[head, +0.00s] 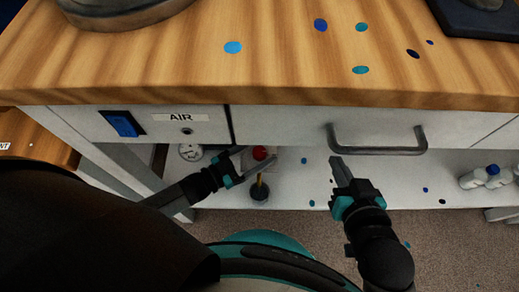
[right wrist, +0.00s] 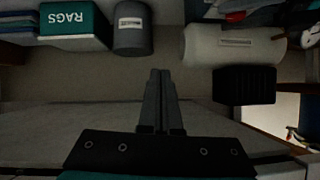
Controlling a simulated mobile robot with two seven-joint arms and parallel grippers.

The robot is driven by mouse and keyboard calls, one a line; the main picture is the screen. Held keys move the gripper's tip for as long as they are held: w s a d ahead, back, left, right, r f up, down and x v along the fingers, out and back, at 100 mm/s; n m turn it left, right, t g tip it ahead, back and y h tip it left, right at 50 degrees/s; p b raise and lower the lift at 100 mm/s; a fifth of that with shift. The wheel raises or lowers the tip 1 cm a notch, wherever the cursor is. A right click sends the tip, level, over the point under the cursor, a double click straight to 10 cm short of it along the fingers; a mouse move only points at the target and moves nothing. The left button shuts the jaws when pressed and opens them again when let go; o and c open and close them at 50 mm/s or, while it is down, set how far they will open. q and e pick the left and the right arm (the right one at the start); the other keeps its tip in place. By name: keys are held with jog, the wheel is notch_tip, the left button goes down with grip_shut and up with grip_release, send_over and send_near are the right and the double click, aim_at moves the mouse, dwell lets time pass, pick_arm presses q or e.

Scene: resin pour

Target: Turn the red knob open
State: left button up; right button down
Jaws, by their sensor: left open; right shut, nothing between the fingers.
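The red knob (head: 261,153) shows in the head view below the AIR panel, under the workbench edge. My left gripper (head: 258,155) is open, with its fingertips close to either side of the knob. I cannot tell whether they touch it. My right gripper (head: 336,160) is shut and empty, below the drawer handle and apart from the knob. The knob is not in that view.
A dark pot with a wooden handle (head: 260,190) stands just below the knob. A round gauge (head: 190,152) is left of it. A blue switch (head: 122,124) and a drawer handle (head: 376,150) are on the bench front.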

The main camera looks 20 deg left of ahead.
pick_arm(q)
jog(key=shift+s, duration=0.1)
dwell(0.3)
jog(key=p+v, duration=0.2)
jog(key=v, duration=1.3)
pick_arm(e)
jog(key=shift+s+d+f+g+h, duration=0.1)
jog(key=shift+s+d+g+h, duration=0.2)
jog(key=shift+d+g, duration=0.25)
jog(key=shift+s+d+f+g+h, duration=0.15)
jog(key=shift+s+d+g+h, duration=0.15)
jog(key=shift+d+g, duration=0.25)
jog(key=shift+s+d+f+g+h, duration=0.1)
jog(key=shift+s+d+g+h, duration=0.25)
jog(key=shift+d, duration=0.35)
pick_arm(q)
jog(key=shift+a, duration=0.1)
